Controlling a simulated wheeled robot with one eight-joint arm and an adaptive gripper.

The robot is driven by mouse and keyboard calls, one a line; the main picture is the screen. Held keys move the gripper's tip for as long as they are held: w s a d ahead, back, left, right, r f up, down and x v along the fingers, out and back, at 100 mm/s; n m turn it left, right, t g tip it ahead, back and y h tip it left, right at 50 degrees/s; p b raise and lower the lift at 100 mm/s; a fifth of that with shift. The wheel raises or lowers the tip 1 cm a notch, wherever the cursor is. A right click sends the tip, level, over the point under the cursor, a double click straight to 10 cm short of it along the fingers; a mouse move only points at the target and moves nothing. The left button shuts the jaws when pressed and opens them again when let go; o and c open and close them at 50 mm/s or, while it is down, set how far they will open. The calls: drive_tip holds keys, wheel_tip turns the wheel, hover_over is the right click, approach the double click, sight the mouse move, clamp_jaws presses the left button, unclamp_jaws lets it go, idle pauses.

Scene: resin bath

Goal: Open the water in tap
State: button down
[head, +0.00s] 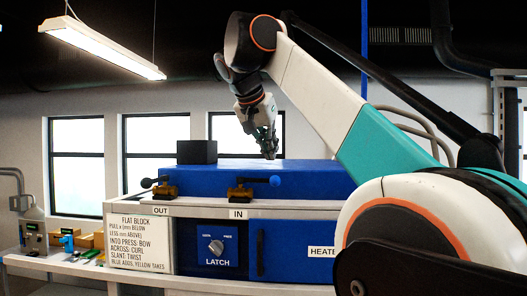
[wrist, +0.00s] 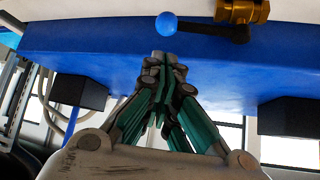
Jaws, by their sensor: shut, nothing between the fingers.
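The water in tap (head: 240,191) is a brass valve above the IN label on the front of the blue bath. Its black lever ends in a blue ball (head: 275,181) and points sideways to the right. In the wrist view the brass body (wrist: 242,10) is at the top edge, with the blue ball (wrist: 167,23) to its left. My gripper (head: 270,154) is shut and empty, just over the bath's top and behind the lever. In the wrist view my gripper (wrist: 164,58) has its closed tips below the blue ball in the picture, not visibly touching it.
A second brass tap (head: 165,189) with a black ball sits above the OUT label. A black box (head: 197,152) stands on the bath (head: 310,180). A LATCH knob (head: 216,247) and a sign (head: 139,242) are below. Small items lie on the left counter.

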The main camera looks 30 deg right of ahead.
sight(259, 181)
drive_tip(key=p+x, duration=0.1)
drive_tip(key=x, duration=0.7)
drive_tip(key=shift+s+a, duration=0.1)
